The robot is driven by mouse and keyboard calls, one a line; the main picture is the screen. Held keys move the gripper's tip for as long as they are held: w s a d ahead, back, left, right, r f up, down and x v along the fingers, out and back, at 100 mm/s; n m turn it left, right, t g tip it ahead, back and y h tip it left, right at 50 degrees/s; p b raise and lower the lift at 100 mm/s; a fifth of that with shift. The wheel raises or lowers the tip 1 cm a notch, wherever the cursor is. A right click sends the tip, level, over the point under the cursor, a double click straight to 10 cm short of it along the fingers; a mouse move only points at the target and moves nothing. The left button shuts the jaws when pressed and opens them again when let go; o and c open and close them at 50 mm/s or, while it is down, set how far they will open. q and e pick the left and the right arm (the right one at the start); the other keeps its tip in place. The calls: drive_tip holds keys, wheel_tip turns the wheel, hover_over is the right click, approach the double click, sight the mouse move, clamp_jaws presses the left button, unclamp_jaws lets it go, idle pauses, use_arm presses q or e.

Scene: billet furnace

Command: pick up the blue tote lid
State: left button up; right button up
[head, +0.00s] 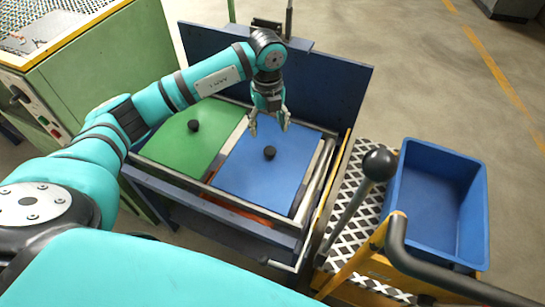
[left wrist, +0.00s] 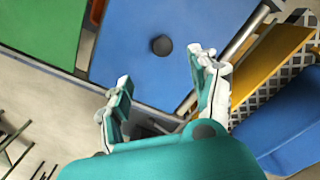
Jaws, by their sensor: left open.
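The blue lid (head: 262,176) is a flat panel with a round black knob (head: 270,153) at its middle. It lies beside a green lid (head: 190,138) on a dark blue framed stand. My left gripper (head: 270,128) is open and empty, apart from the knob, over the far part of the blue lid. In the left wrist view, the blue lid (left wrist: 150,75) fills the upper middle, and its knob (left wrist: 161,45) shows ahead of and between the open fingers (left wrist: 165,75). My right gripper is not in view.
An empty blue tote (head: 438,205) stands on a yellow cart with a patterned deck at the right. A black ball-topped lever (head: 380,163) rises between cart and stand. A dark blue back panel (head: 325,85) stands behind the lids. A green machine (head: 100,75) is at the left.

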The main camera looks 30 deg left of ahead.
use_arm(q)
hover_over(270, 150)
drive_tip(key=f, duration=0.5)
drive_tip(key=shift+s+d+f, duration=0.1)
drive_tip(key=shift+s+f, duration=0.1)
drive_tip(key=shift+f, duration=0.05)
drive_tip(key=shift+w+f+b, duration=0.2)
drive_tip(key=shift+f+b, duration=0.55)
drive_tip(key=shift+f, duration=2.45)
clamp_jaws()
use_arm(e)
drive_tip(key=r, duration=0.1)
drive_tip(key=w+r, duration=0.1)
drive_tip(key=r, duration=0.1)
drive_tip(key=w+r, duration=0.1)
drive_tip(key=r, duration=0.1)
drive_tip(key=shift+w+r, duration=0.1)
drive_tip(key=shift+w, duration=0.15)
